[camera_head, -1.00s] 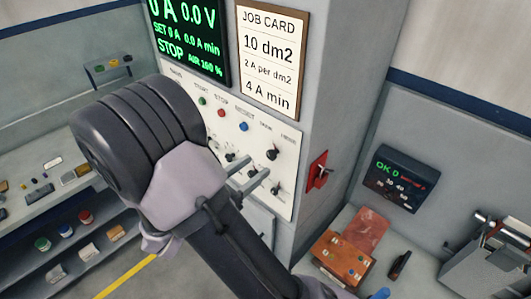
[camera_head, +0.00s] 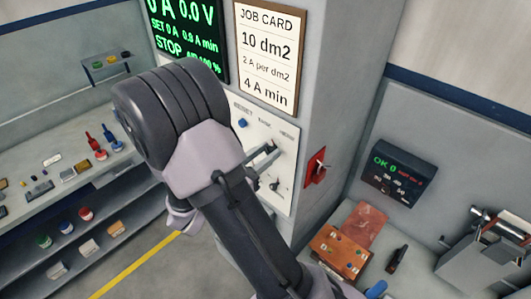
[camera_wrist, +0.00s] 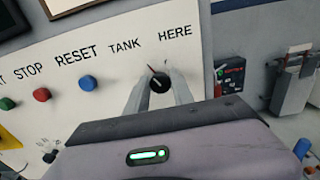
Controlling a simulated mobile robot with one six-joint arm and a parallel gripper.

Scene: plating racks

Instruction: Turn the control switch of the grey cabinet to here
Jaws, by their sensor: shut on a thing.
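The control switch (camera_wrist: 159,84) is a small round black knob on the white panel (camera_wrist: 60,115) of the grey cabinet (camera_head: 322,100). It sits below the labels TANK and HERE in the wrist view. A thin reddish mark at its upper left leans toward the gap between the two labels. My gripper (camera_wrist: 160,78) has one finger on each side of the knob and is shut on it. In the head view my gripper (camera_head: 266,155) is at the panel's right part, and my arm hides much of the panel.
A red-plated switch (camera_head: 316,168) is on the cabinet's side, right of the panel. Green, red and blue buttons (camera_wrist: 41,95) line the panel's left. A job card (camera_head: 268,55) hangs above. A bench with an orange-brown box (camera_head: 338,252) stands at the lower right.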

